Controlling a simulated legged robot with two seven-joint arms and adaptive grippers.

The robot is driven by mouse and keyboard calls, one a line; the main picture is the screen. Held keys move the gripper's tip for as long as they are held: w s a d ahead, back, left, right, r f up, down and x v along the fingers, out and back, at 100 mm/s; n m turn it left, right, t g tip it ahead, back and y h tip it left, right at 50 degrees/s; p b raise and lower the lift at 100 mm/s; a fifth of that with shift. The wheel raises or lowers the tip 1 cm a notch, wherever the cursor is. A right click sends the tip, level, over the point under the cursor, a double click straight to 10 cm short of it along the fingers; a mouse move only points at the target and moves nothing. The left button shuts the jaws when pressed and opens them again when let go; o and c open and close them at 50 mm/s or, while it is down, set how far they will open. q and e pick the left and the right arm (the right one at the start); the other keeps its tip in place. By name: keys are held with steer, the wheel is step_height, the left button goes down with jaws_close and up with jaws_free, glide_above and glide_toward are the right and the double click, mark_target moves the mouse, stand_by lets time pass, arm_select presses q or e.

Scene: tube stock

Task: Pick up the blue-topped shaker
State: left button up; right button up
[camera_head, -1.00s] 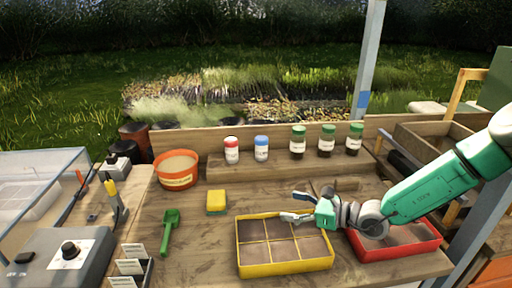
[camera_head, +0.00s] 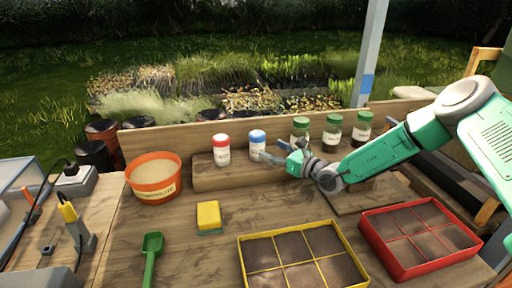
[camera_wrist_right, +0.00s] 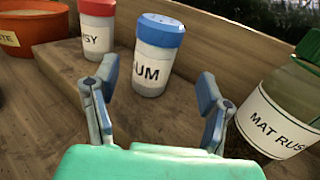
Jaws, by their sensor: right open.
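The blue-topped shaker (camera_head: 257,143) stands upright on the wooden ledge, with a white body and a label. In the right wrist view the shaker (camera_wrist_right: 157,55) stands just beyond and between my open fingers, its label partly reading "UM". My right gripper (camera_head: 276,151) is open and empty, its fingertips close to the shaker's right side in the head view. In the right wrist view the gripper (camera_wrist_right: 158,88) has a finger on each side with a gap between them; whether either touches the shaker cannot be told. My left gripper is not in view.
A red-topped shaker (camera_head: 221,150) stands left of the blue one. Several green-topped jars (camera_head: 332,133) stand to the right, one (camera_wrist_right: 285,105) near my right finger. An orange tub (camera_head: 155,178), yellow sponge (camera_head: 208,215), yellow tray (camera_head: 243,262) and red tray (camera_head: 388,262) lie around.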

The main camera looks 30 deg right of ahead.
mark_target(263, 146)
steer(key=shift+x, duration=0.95)
steer(key=x, duration=0.4)
steer(key=shift+f, duration=0.15)
steer(key=shift+w+a+r, duration=0.1)
steer(key=shift+a+r, duration=0.1)
steer(key=shift+a, duration=0.2)
steer(key=c, duration=1.3)
steer(key=shift+d, duration=0.1)
steer(key=shift+c, duration=0.2)
